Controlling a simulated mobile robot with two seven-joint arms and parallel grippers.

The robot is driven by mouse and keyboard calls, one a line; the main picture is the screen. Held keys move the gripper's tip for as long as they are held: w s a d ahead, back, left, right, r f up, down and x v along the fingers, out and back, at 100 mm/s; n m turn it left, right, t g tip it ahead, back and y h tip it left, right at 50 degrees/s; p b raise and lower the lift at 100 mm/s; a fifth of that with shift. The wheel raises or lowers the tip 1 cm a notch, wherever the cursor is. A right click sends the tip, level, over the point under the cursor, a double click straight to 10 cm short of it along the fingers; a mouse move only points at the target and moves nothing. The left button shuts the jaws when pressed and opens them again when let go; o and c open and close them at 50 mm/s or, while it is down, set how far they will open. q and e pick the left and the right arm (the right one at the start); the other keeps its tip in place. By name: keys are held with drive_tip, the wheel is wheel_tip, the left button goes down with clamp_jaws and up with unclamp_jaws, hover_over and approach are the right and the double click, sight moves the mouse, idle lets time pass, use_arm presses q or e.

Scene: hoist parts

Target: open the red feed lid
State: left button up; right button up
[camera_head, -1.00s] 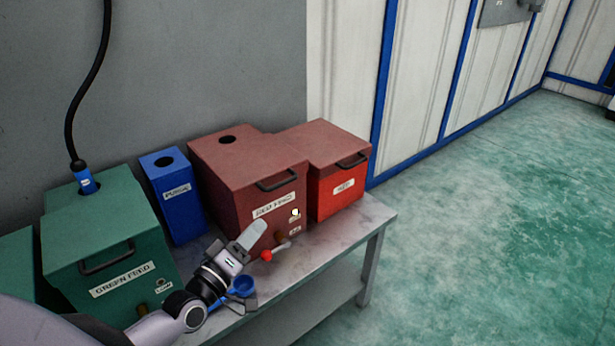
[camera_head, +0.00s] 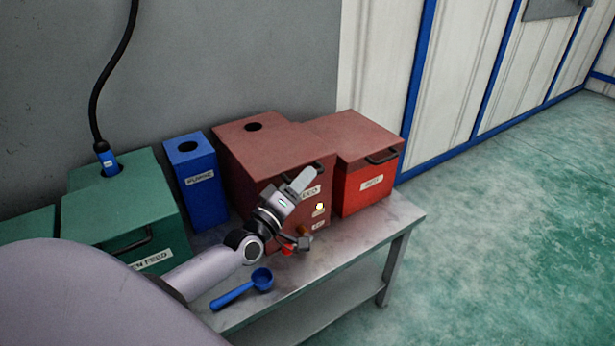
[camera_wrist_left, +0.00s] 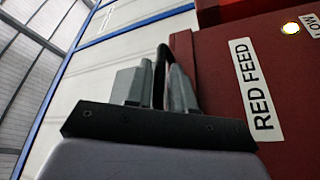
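The red feed box (camera_head: 249,166) is a dark red box on the table with a round hole in its top. Its lid (camera_head: 285,158) is down, with a dark handle on the front edge, mostly hidden behind my gripper. My left gripper (camera_head: 304,178) is in front of the box, over its label. In the left wrist view the black handle (camera_wrist_left: 160,72) shows between the two fingers of the left gripper (camera_wrist_left: 158,78). The fingers stand a little apart; I see no clear contact with the handle. The RED FEED label (camera_wrist_left: 256,90) is to the right. My right gripper is out of view.
A bright red box (camera_head: 368,185) with its own handle stands right of the red feed box. A blue purge box (camera_head: 200,190) and a green feed box (camera_head: 125,205) stand left. A blue scoop (camera_head: 243,287) lies at the table's front (camera_head: 375,225). Free floor lies right.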

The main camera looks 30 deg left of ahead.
use_arm(q)
drive_tip(key=shift+w+r, duration=0.15)
drive_tip(key=shift+w, duration=0.55)
clamp_jaws()
